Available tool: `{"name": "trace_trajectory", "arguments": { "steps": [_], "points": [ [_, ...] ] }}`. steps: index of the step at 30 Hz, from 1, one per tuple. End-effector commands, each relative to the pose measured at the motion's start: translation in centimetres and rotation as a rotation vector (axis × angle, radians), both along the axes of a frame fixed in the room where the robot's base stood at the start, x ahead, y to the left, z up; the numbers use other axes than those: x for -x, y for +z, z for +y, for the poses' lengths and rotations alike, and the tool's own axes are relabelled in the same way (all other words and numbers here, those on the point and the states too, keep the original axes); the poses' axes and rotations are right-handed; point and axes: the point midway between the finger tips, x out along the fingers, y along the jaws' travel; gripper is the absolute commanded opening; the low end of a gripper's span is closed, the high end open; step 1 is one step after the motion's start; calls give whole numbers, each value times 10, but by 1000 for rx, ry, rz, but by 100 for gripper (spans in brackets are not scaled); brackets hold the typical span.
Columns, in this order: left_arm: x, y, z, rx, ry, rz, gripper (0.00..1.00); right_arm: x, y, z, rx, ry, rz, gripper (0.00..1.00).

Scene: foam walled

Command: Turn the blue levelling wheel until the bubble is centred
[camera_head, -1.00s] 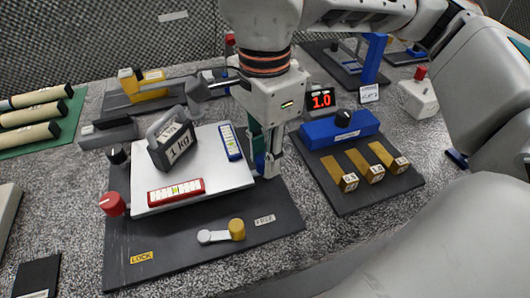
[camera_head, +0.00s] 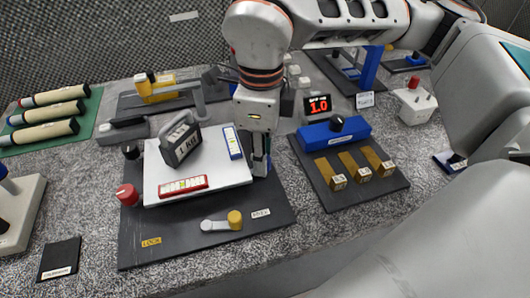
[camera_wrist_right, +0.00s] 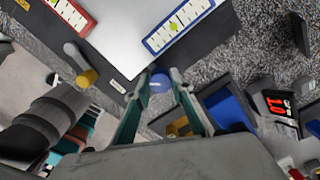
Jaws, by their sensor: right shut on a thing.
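The blue levelling wheel (camera_wrist_right: 159,83) sits by the right corner of the white plate (camera_head: 214,174), between the fingers of my right gripper (camera_wrist_right: 161,80). My right gripper (camera_head: 260,168) points down and is shut on the wheel, mostly hiding it in the head view. A blue-framed level (camera_head: 232,142) lies along the plate's right side; its vial also shows in the wrist view (camera_wrist_right: 177,26). A red-framed level (camera_head: 183,186) lies along the front edge. Both vials show yellow-green, but I cannot tell exactly where the bubbles sit. My left gripper is out of view.
A 1 kg weight (camera_head: 181,143) stands on the plate. A red knob (camera_head: 127,195) and a black knob (camera_head: 131,151) flank its left side. A lever with a yellow knob (camera_head: 235,219) lies in front. A blue block fixture (camera_head: 335,133) stands close right of the gripper.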

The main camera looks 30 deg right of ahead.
Motion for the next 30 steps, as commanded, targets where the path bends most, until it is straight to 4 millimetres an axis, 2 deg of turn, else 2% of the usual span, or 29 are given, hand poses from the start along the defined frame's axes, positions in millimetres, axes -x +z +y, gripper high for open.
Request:
{"name": "trace_trajectory", "arguments": {
  "steps": [9, 26, 27, 28, 30],
  "points": [
    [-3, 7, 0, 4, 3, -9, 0, 0, 1, 0, -1, -129, -1, 1],
    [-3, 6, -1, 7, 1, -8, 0, 0, 0, 0, 0, -157, 0, 1],
    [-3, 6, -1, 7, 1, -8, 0, 0, 0, 0, 0, -156, 0, 30],
    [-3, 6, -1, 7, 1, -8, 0, 0, 0, 0, 0, -156, 0, 38],
    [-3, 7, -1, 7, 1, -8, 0, 0, 0, 0, -1, -156, -1, 39]
  ]
}}
